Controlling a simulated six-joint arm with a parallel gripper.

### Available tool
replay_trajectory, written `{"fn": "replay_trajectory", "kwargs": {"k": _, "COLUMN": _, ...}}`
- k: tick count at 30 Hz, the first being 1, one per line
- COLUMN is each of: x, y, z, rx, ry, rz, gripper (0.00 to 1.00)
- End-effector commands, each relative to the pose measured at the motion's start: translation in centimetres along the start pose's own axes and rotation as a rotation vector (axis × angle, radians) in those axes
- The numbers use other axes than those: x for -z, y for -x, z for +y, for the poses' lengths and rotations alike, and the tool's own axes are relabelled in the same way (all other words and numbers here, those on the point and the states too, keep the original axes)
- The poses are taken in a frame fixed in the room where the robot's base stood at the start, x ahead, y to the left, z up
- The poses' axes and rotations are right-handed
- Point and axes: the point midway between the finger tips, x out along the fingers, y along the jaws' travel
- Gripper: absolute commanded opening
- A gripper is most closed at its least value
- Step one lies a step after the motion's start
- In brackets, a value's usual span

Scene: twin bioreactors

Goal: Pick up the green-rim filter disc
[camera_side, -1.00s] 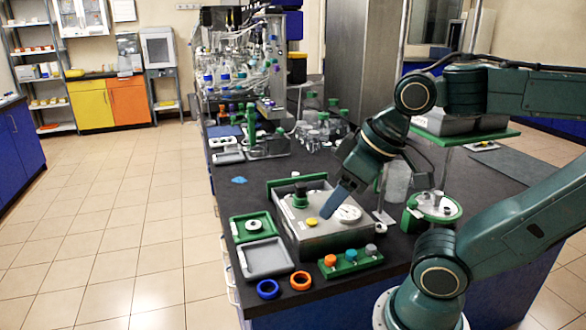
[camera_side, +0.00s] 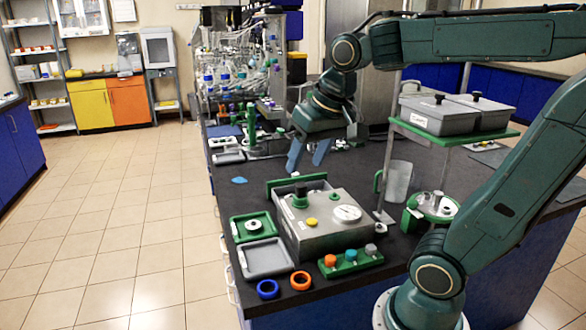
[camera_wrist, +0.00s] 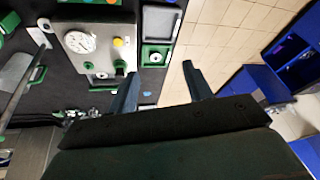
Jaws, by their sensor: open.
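I cannot clearly make out a green-rim filter disc. A green square tray (camera_side: 241,236) at the left front of the bench holds a small pale round piece (camera_side: 254,226); the tray also shows in the wrist view (camera_wrist: 145,60). Whether that piece is the disc, I cannot tell. My gripper (camera_side: 307,163) is open and empty, pointing down above the bench behind the grey metal box. In the wrist view, the fingers of my gripper (camera_wrist: 160,72) are spread apart with nothing between them.
The grey box (camera_side: 318,238) has a gauge (camera_side: 347,213) and a green handle bar. In front lie a grey tray (camera_side: 285,268), blue ring (camera_side: 268,289), orange ring (camera_side: 300,280) and green block (camera_side: 345,267). A raised green shelf (camera_side: 455,137) stands right. Glassware crowds the back.

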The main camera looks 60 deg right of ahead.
Motion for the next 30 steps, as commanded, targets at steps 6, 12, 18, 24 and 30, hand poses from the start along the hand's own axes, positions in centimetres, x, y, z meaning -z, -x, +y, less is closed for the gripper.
{"fn": "replay_trajectory", "kwargs": {"k": 6, "x": 5.0, "y": -1.5, "z": 2.0, "rx": -0.05, "ry": -0.208, "rz": -0.048, "gripper": 0.5}}
{"fn": "replay_trajectory", "kwargs": {"k": 12, "x": 9.1, "y": -3.4, "z": 4.5, "rx": -0.094, "ry": -0.398, "rz": -0.087, "gripper": 0.5}}
{"fn": "replay_trajectory", "kwargs": {"k": 18, "x": 12.7, "y": -5.8, "z": 7.9, "rx": -0.138, "ry": -0.588, "rz": -0.122, "gripper": 0.5}}
{"fn": "replay_trajectory", "kwargs": {"k": 24, "x": 15.7, "y": -8.7, "z": 12.1, "rx": -0.183, "ry": -0.78, "rz": -0.154, "gripper": 0.5}}
{"fn": "replay_trajectory", "kwargs": {"k": 30, "x": 17.8, "y": -11.9, "z": 16.9, "rx": -0.229, "ry": -0.971, "rz": -0.184, "gripper": 0.5}}
